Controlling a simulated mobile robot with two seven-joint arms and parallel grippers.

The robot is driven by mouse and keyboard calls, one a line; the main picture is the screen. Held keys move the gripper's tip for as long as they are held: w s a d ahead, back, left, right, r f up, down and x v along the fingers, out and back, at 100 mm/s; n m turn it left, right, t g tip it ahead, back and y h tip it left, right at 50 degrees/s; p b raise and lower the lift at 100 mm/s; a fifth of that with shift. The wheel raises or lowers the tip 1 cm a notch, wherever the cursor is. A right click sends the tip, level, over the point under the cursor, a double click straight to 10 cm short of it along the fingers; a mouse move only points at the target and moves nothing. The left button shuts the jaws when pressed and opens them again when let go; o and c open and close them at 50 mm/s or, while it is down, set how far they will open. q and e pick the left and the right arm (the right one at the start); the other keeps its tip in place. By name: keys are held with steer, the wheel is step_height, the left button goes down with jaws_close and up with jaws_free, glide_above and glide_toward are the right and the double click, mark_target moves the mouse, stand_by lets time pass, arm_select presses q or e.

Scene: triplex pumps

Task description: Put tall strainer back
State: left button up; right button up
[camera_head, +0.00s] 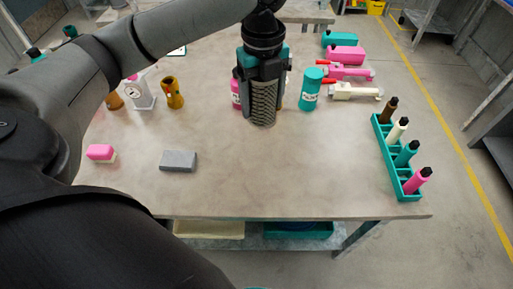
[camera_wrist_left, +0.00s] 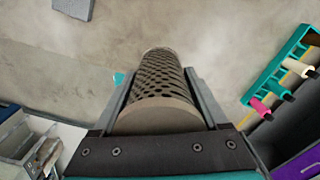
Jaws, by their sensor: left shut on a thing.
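The tall strainer is a dark grey-brown cylinder with a perforated wall (camera_head: 263,104). It is between the fingers of my left gripper (camera_head: 262,85), which is shut on it. In the head view it hangs upright over the back middle of the table, and I cannot tell whether its lower end touches the tabletop. In the left wrist view the strainer (camera_wrist_left: 160,85) runs away from the camera between the two fingers (camera_wrist_left: 158,98), with its solid rim nearest. My right gripper is not in view.
A teal bottle (camera_head: 310,89) stands just right of the strainer, and a pink container (camera_head: 236,93) is partly hidden behind the gripper. A teal rack (camera_head: 394,160) with several bottles lines the right edge. A grey block (camera_head: 178,161) lies front left. The table's front middle is clear.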

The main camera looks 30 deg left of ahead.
arm_select(q)
steer(key=m, duration=0.1)
steer(key=a+m, duration=0.1)
steer(key=m, duration=0.3)
steer(key=shift+w+a+f, duration=0.1)
steer(key=shift+w+a, duration=0.2)
steer(key=shift+a, duration=0.05)
step_height(320, 180, down, 20)
steer(key=b, duration=0.4)
steer(key=o, duration=1.5)
steer(key=shift+f, duration=0.15)
step_height(320, 180, up, 12)
steer(key=p, duration=0.2)
steer(key=shift+r+p, duration=0.2)
steer(key=shift+p, duration=0.1)
